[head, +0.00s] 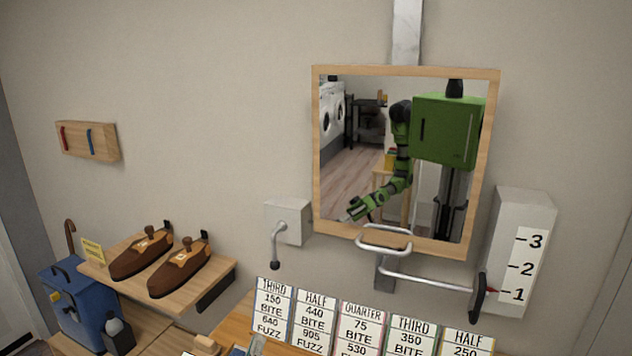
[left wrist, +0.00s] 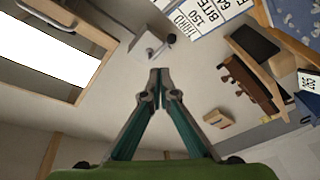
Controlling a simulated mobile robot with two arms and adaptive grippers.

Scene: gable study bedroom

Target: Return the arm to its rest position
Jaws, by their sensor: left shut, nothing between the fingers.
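My left gripper (left wrist: 159,78) is shut and empty in the left wrist view, its two fingertips together, with only wall and air around them. In the head view, the framed mirror (head: 406,70) on the wall reflects my green body and one green arm stretched down to the left with its gripper. The arm itself is not clearly seen directly; a small grey piece at the bottom edge may be a fingertip. My right gripper is not in view.
A lever box (head: 287,222) and a numbered box (head: 522,255) are on the wall beside the mirror. Below stand several text cards (head: 316,322).

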